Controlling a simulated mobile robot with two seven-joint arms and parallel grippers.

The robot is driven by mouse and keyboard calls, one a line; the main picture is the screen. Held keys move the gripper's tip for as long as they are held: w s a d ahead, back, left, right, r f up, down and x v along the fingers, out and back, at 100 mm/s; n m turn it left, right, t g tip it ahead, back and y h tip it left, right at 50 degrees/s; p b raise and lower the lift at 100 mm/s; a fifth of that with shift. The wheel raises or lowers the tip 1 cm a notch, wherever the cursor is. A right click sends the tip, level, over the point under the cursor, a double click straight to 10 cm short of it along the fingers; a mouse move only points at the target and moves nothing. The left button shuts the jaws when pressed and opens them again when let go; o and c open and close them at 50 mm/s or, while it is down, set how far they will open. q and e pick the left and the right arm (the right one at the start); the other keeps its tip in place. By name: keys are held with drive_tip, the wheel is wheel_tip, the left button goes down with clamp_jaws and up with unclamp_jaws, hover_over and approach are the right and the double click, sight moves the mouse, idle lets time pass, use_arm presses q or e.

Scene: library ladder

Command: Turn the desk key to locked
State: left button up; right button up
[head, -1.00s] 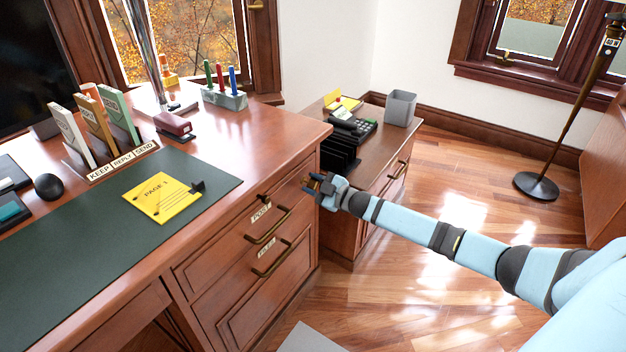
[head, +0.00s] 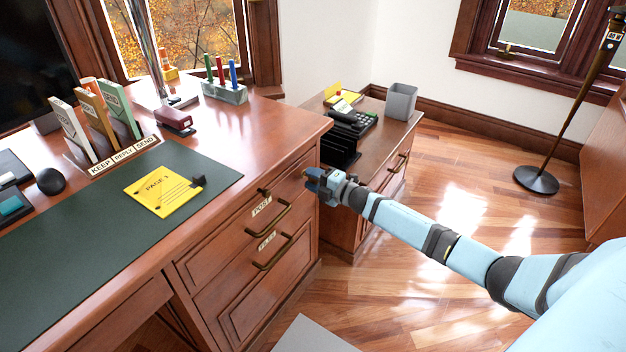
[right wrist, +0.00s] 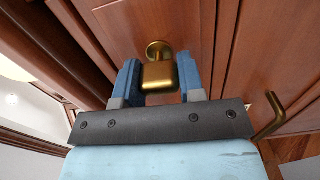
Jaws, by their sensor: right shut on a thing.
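The brass desk key (right wrist: 158,75) sticks out of its round lock plate on the desk's wooden drawer front in the right wrist view. My right gripper (right wrist: 160,82) has its two blue fingers on either side of the key's square bow and is shut on it. In the head view my right gripper (head: 313,180) is at the upper right of the desk's drawer front, and it mostly hides the key. I cannot tell from these views whether the lock is locked. My left gripper is in neither view.
Brass drawer handles (head: 272,224) stick out left of the gripper; one shows at the right edge of the right wrist view (right wrist: 270,115). A low cabinet (head: 375,160) with a black rack (head: 338,153) stands close behind the gripper.

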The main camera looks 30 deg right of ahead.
drive_tip(key=shift+n, duration=0.4)
drive_tip(key=o, duration=0.9)
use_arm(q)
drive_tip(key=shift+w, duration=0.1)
use_arm(e)
drive_tip(key=shift+o, duration=0.2)
drive_tip(key=shift+s, duration=0.1)
use_arm(q)
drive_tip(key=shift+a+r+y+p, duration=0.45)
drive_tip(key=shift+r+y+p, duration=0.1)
drive_tip(key=shift+p, duration=1.15)
use_arm(e)
drive_tip(key=v, duration=1.3)
drive_tip(key=shift+s+d, duration=0.2)
drive_tip(key=shift+s, duration=0.1)
